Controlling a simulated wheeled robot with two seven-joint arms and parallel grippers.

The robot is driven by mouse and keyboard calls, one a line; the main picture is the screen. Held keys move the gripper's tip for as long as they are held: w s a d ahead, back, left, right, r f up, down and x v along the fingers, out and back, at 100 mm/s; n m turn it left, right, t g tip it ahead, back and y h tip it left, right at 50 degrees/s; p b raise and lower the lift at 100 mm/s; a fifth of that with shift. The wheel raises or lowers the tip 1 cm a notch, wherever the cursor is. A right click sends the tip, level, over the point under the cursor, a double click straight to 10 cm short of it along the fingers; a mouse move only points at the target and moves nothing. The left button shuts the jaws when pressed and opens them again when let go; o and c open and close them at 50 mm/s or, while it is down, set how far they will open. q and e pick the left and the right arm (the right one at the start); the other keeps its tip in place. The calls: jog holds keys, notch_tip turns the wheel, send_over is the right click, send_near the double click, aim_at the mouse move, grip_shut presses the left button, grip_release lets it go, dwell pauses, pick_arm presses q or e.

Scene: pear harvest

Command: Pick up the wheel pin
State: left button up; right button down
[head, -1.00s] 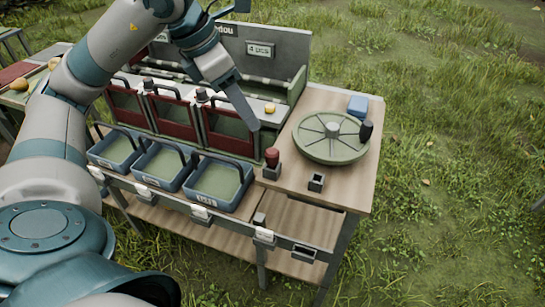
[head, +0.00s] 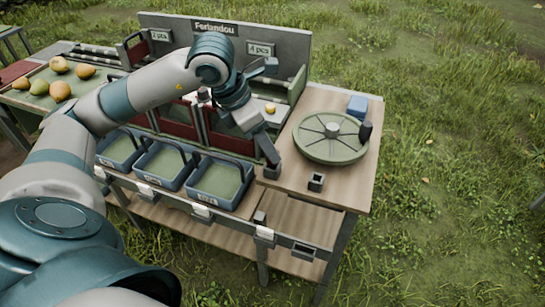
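The wheel pin's red top is hidden behind my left gripper (head: 270,157). The small grey block (head: 271,172) the pin stood in shows just under the fingertips, on the wooden table top (head: 330,190). My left gripper points down at this spot from the upper left, with its fingers overlapping in the view. I cannot tell whether the fingers are around the pin or beside it. A round green spoked wheel (head: 330,150) with a dark knob (head: 365,132) lies to the right. My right gripper is not in view.
An empty square socket (head: 316,182) stands in front of the wheel, and a blue box (head: 357,106) behind it. Blue crates with dark handles (head: 215,188) line the front left. Red gates (head: 220,140) stand behind them. Several pears (head: 60,90) lie at the far left.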

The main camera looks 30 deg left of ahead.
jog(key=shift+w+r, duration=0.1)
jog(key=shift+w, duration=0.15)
pick_arm(q)
jog(key=shift+w+f+p, duration=0.15)
jog(key=shift+f+p, duration=0.15)
jog(key=shift+f, duration=0.1)
jog(key=p+x, duration=0.1)
jog(key=x, duration=0.2)
jog(key=shift+w, duration=0.15)
jog(key=shift+w+d+f, duration=0.1)
jog(key=shift+w+f, duration=0.1)
jog(key=shift+f, duration=0.4)
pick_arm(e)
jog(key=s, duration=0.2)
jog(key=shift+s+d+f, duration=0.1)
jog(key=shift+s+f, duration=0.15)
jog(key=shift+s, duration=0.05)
pick_arm(q)
jog(key=c, duration=1.2)
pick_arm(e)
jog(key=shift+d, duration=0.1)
